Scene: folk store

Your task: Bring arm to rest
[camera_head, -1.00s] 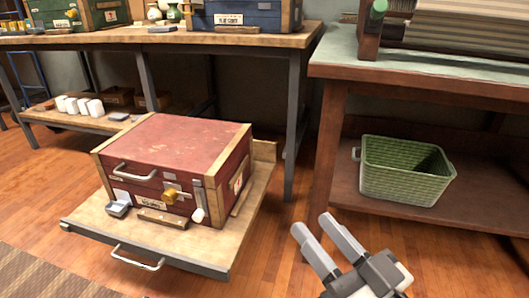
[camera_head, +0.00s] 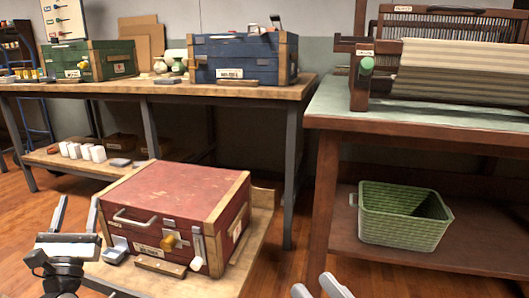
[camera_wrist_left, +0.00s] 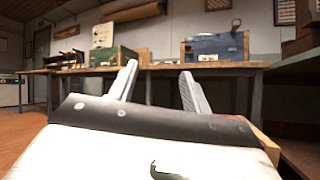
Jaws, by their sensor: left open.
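My left gripper (camera_head: 77,208) is at the lower left of the head view, with its two fingers pointing up and apart. It is open and empty. It appears in front of the left side of the red case (camera_head: 175,195); contact cannot be told. The left wrist view shows the same open fingers (camera_wrist_left: 157,75) with nothing between them. My right gripper (camera_head: 318,287) is at the bottom edge of the head view. Only its fingertips show, with a gap between them and nothing held.
The red case lies on a low wooden platform (camera_head: 262,225). Behind is a workbench (camera_head: 170,90) with a green case (camera_head: 90,60) and a blue case (camera_head: 243,60). At right, a table (camera_head: 400,120) bears a loom (camera_head: 450,65); a green basket (camera_head: 400,215) sits on its shelf.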

